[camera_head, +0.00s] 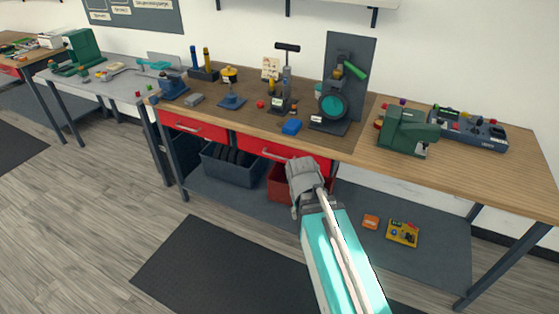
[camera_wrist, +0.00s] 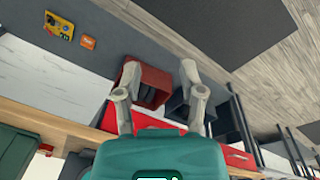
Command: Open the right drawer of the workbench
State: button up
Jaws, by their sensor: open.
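The workbench (camera_head: 365,155) has a wooden top and two red drawers under its front edge. The right drawer (camera_head: 252,143) looks shut, with a pale bar handle (camera_head: 278,155); my gripper hides part of its right end. In the wrist view its red front (camera_wrist: 150,121) shows between and behind my fingers. The left drawer (camera_head: 180,122) also looks shut, and it shows at the right of the wrist view (camera_wrist: 236,156). My gripper (camera_head: 306,168) is in front of the right drawer's right part. In the wrist view my gripper (camera_wrist: 160,70) is open and empty; contact with the handle cannot be told.
A red bin (camera_head: 279,186) and a dark grey bin (camera_head: 232,170) stand on the lower shelf (camera_head: 440,258). An orange box (camera_head: 371,222) and a yellow box (camera_head: 403,233) lie there too. Tools crowd the top. Open floor lies in front, with a dark mat (camera_head: 200,265).

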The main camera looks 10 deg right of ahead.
jog(key=w+a+f+n+t+h+b, duration=0.1)
jog(key=w+f+n+t+h+b, duration=0.3)
jog(key=w+b, duration=0.65)
jog(key=w+f+n+t+h+b, duration=0.2)
jog(key=w+f+t+h+b, duration=0.35)
jog(key=w, duration=0.75)
jog(key=w+a+n+t+y+b, duration=0.1)
jog(key=w+a+n+t+b, duration=0.1)
jog(key=w+a+n+b, duration=0.2)
jog(key=w+a+b, duration=0.3)
jog(key=w+b, duration=0.1)
jog(key=shift+w+f+n+t, duration=0.25)
jog(key=shift+f+n+t, duration=0.05)
jog(key=shift+f+t, duration=0.05)
jog(key=shift+w, duration=0.1)
jog(key=b+x, duration=0.3)
jog(key=x, duration=1)
jog(key=shift+w+d+f, duration=0.15)
jog(key=shift+w, duration=0.15)
jog(key=shift+c, duration=0.3)
grip_shut()
